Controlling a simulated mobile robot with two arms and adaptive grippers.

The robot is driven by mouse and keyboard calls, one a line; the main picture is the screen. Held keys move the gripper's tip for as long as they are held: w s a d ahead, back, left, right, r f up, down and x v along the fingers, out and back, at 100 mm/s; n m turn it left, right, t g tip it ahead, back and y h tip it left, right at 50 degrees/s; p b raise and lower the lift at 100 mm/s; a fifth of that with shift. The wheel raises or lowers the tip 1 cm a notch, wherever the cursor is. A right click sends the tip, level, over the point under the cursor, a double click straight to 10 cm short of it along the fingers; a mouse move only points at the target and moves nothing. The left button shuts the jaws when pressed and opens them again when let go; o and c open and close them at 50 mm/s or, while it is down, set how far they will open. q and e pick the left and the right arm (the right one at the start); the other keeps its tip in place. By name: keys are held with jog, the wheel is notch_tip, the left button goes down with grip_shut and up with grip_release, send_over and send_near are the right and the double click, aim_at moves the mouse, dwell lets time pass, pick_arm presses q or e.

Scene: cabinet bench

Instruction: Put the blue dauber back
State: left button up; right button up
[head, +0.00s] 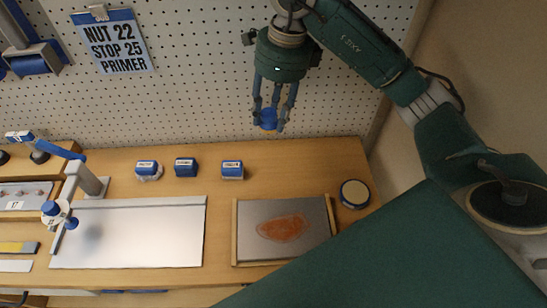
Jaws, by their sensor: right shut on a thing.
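My right gripper (270,116) hangs from above in front of the pegboard, above the back of the bench. Its fingers are shut on a small rounded blue thing, which looks like the blue dauber (267,119); the fingers partly cover it. It is held clear of the bench top. Three blue blocks with white labels stand in a row on the bench: left (147,168), middle (186,167) and right (232,169). The left and right ones show white underneath. My left gripper is not in view.
A white board (130,235) lies at front left, beside a stand with a blue lever (60,148). A wood-edged tray (235,235) holds an orange-brown smear (284,228). A round tin (354,193) stands right of it. A sign (112,45) reads "NUT 22 STOP 25 PRIMER".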

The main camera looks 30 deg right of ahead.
notch_tip(320, 180, down, 12)
jog(key=shift+f+p, duration=0.15)
jog(key=shift+p, duration=1.1)
jog(key=shift+a+f, duration=0.1)
jog(key=shift+f, duration=0.5)
notch_tip(320, 180, down, 4)
jog(key=shift+p, duration=0.55)
jog(key=o, duration=0.7)
jog(key=shift+f, duration=0.15)
jog(key=o, duration=0.4)
jog(key=shift+o, duration=0.2)
